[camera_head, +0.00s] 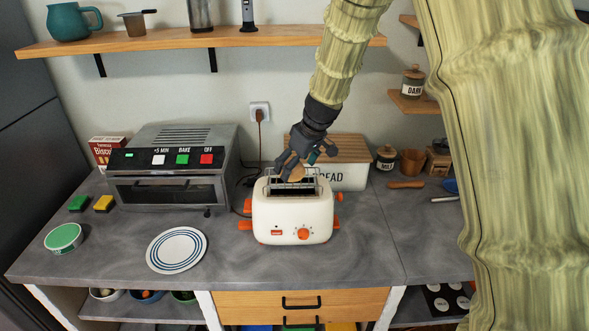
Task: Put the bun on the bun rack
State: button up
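The cream toaster (291,222) with orange knobs stands on the grey counter. The wire bun rack (311,182) sits on top of it, over the dark slots. A small tan bun (297,173) is at the rack, directly below my gripper and looking tilted. My dark gripper (297,164) reaches down from above with its fingers around or just over the bun. The fingers partly hide the bun. I cannot tell whether they press on it, or whether the bun touches the rack.
A toaster oven (172,170) stands to the left, with a striped plate (176,250) in front. A bread box (343,176) stands close behind the toaster. A wooden shelf (150,44) runs above. The counter right of the toaster is mostly clear.

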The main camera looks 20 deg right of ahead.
jog(key=b+v, duration=0.2)
jog(key=v, duration=0.8)
jog(key=shift+r+b, duration=0.3)
jog(key=shift+b, duration=0.1)
jog(key=shift+s+d, duration=0.1)
dwell(1.6)
